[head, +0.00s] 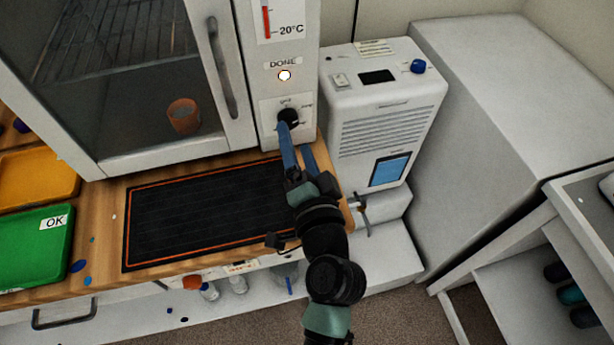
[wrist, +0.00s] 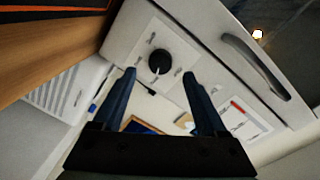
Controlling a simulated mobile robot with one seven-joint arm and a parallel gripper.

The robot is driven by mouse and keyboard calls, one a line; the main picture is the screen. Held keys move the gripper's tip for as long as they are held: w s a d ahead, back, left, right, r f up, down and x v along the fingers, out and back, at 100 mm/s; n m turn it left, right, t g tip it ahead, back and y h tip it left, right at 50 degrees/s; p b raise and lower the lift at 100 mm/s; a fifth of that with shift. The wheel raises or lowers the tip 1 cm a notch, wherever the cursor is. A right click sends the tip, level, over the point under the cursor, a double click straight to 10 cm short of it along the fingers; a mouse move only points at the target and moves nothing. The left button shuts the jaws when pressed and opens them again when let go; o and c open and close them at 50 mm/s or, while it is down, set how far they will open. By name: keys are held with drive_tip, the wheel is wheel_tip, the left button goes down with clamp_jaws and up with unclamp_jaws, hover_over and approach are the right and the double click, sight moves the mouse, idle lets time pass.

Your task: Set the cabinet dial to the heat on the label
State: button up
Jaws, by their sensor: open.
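The cabinet (head: 180,70) stands at the back left, its glass door shut and an orange-brown cup (head: 184,115) inside. Its black dial (head: 288,117) is on the panel right of the door, with small marks around it too small to read. In the wrist view the dial (wrist: 158,60) shows a pale pointer line. My gripper (head: 296,146) is open and empty, its blue fingers just in front of and below the dial. In the wrist view the fingers (wrist: 160,82) spread either side of the dial, apart from it. A label with a red bar and "-20°C" (head: 285,25) is above.
A lit white lamp (head: 285,75) under "DONE" sits above the dial. A black mat (head: 205,215) lies on the wooden bench. A green tray marked OK (head: 35,245) and an orange tray (head: 40,177) are at left. A white machine (head: 385,120) stands close on the right.

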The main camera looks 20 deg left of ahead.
drive_tip(key=b+v, duration=0.1)
drive_tip(key=v, duration=0.8)
drive_tip(key=shift+b, duration=0.3)
